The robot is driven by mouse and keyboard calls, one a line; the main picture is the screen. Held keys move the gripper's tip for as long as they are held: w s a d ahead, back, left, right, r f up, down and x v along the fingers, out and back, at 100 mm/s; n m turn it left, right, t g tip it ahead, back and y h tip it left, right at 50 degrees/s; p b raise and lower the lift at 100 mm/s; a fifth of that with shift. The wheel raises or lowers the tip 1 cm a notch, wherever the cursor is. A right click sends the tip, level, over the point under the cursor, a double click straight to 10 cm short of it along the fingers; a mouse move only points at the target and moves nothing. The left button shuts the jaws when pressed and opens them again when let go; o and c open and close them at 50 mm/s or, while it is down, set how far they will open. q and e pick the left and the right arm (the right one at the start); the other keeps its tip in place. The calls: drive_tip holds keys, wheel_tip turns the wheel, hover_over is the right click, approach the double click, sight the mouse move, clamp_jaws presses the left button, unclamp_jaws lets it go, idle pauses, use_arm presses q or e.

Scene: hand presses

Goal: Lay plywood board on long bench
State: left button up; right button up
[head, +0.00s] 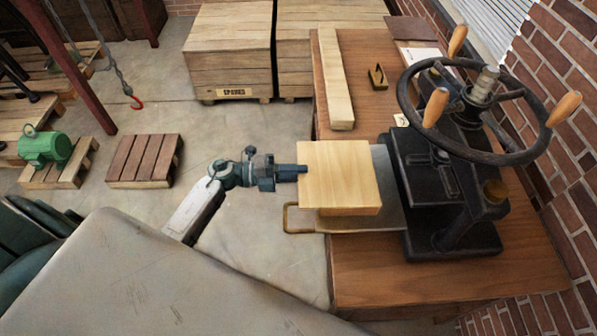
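A light square plywood board (338,172) is over the left edge of the brown wooden bench (440,275), in front of the black hand press. It looks thick, with its near side face showing. It lies over a grey metal plate (385,160) that shows beside it; I cannot tell whether the two touch. My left gripper (302,170) reaches in from the left and meets the board's left edge. It looks shut on that edge, with the fingertips partly hidden. My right gripper is not in view.
The black hand press (450,190) with its large handwheel (410,110) stands right of the board. A long timber (334,80) lies at the bench's far left. A brass-coloured handle (290,218) juts past the bench edge. The near bench top is clear. Crates (230,50) stand behind.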

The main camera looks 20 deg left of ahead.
use_arm(q)
drive_tip(key=shift+c, duration=0.4)
clamp_jaws()
wheel_tip(320, 180, up, 3)
drive_tip(key=shift+p, duration=1.05)
drive_tip(key=r+p+v, duration=0.1)
drive_tip(key=r+v, duration=0.2)
drive_tip(key=v, duration=1.9)
drive_tip(key=shift+p, duration=0.35)
drive_tip(key=shift+a, duration=0.15)
